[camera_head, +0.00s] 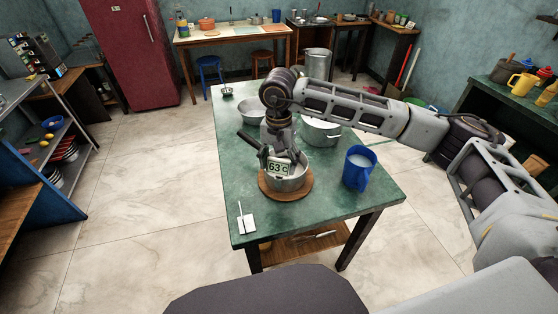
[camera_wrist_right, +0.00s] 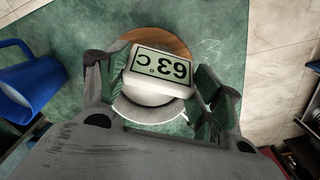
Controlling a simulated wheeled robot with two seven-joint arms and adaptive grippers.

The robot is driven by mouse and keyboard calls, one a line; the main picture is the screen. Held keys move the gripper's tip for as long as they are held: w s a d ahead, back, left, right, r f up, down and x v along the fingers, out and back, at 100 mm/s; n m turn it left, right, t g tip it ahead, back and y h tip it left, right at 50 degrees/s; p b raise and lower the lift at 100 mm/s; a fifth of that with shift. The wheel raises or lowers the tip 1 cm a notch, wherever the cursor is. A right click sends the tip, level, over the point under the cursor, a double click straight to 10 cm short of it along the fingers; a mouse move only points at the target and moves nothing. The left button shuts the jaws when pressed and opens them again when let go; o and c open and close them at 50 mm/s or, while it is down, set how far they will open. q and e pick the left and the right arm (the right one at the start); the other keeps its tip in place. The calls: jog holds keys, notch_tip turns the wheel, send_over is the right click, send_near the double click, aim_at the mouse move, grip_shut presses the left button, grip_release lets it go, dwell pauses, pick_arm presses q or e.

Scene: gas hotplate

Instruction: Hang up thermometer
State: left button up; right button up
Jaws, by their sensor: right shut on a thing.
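A thermometer (camera_head: 278,168) with a display reading 63°C is in my right gripper (camera_head: 280,156), above a small metal saucepan (camera_head: 291,185). In the right wrist view the thermometer (camera_wrist_right: 163,67) sits between the two fingers of the gripper (camera_wrist_right: 155,80), its reading upside down. The lower part of the thermometer is hidden, so I cannot tell whether it reaches into the pan. The saucepan stands on a round wooden board (camera_head: 273,195). A small white piece with a thin upright part (camera_head: 246,222) is at the table's front left corner. My left gripper is not in view.
A blue jug (camera_head: 358,168) stands right of the saucepan; it also shows in the right wrist view (camera_wrist_right: 32,87). A metal pot (camera_head: 321,132) and a metal bowl (camera_head: 250,113) stand farther back on the green table (camera_head: 228,172). The table's front right is clear.

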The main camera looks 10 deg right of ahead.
jog(key=shift+f, duration=0.1)
jog(key=o, duration=1.1)
notch_tip(320, 180, up, 12)
dwell(0.4)
notch_tip(320, 180, up, 9)
jog(key=p, duration=0.9)
jog(key=shift+r+p, duration=0.45)
jog(key=shift+r, duration=0.05)
